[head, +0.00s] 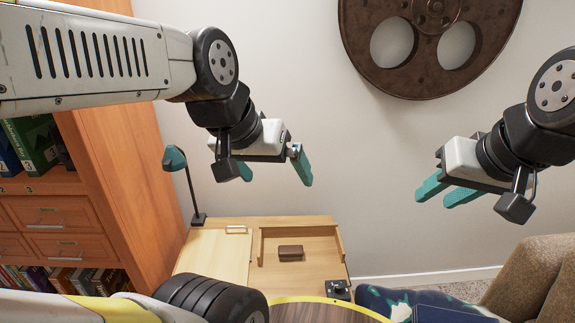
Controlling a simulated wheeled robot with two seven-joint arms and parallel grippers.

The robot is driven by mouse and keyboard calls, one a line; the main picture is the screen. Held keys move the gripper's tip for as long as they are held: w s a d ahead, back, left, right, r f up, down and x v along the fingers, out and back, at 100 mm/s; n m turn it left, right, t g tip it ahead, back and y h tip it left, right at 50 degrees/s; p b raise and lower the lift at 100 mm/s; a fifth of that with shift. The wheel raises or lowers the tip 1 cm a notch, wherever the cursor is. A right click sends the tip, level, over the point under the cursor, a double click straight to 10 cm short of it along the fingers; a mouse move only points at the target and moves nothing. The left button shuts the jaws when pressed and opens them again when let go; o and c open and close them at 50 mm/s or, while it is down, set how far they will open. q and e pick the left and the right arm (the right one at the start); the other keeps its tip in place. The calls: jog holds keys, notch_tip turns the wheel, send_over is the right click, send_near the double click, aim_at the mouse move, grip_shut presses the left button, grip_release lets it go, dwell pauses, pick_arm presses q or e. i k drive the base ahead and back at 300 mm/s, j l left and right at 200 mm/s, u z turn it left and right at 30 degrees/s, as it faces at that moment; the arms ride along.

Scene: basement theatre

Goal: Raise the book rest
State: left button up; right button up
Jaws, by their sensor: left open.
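A light wooden desk (322,221) stands against the wall at the lower middle. On its left half lies a flat pale panel (213,255), which looks like the book rest; it appears to lie flat, with a small pale strip (236,229) at its far edge. My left gripper (275,173) is open and empty, above and behind the desk in the picture, apart from the panel. My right gripper (433,200) is open and empty, out to the right of the desk. My arm hides the panel's near edge.
A teal lamp (176,160) stands at the desk's back left corner. A small brown box (290,252) lies in the recessed right half. A wooden bookcase (125,170) stands left. A round yellow-rimmed top (320,312) and a brown sofa (530,275) are near. A film reel (392,85) hangs on the wall.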

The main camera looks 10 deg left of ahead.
aim_at(225, 255)
jog(key=u, duration=1.4)
